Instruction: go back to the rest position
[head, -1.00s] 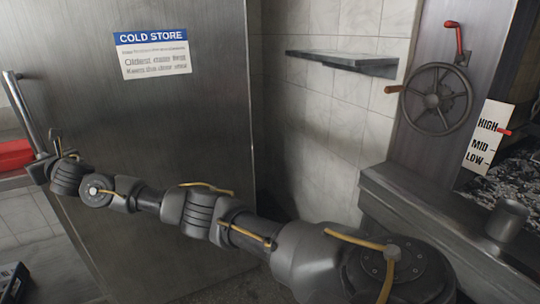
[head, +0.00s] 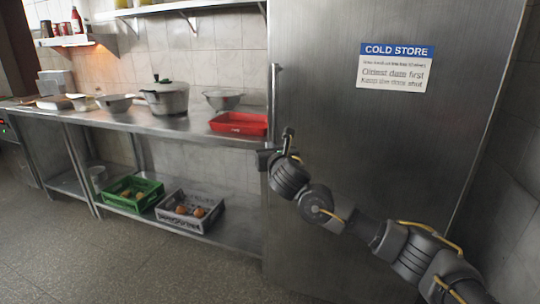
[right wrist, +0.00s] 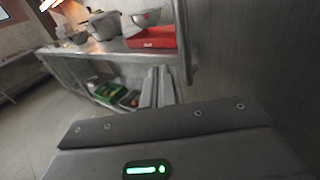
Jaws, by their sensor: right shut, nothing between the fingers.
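My right arm comes in from the lower right in the head view. Its gripper (head: 287,140) is in front of the left edge of the steel cold store door (head: 400,170), close to the upright door handle (head: 275,100). Whether it touches the handle is not clear. In the right wrist view the two fingers (right wrist: 157,88) are together with nothing between them, and the handle (right wrist: 184,40) stands just to their right. The door looks closed. My left gripper is in neither view.
A steel counter (head: 120,122) runs along the left wall. It carries a red tray (head: 238,124), a lidded pot (head: 165,98) and bowls. A green crate (head: 133,194) and a grey crate (head: 190,211) sit on its lower shelf. The floor (head: 90,255) in front is clear.

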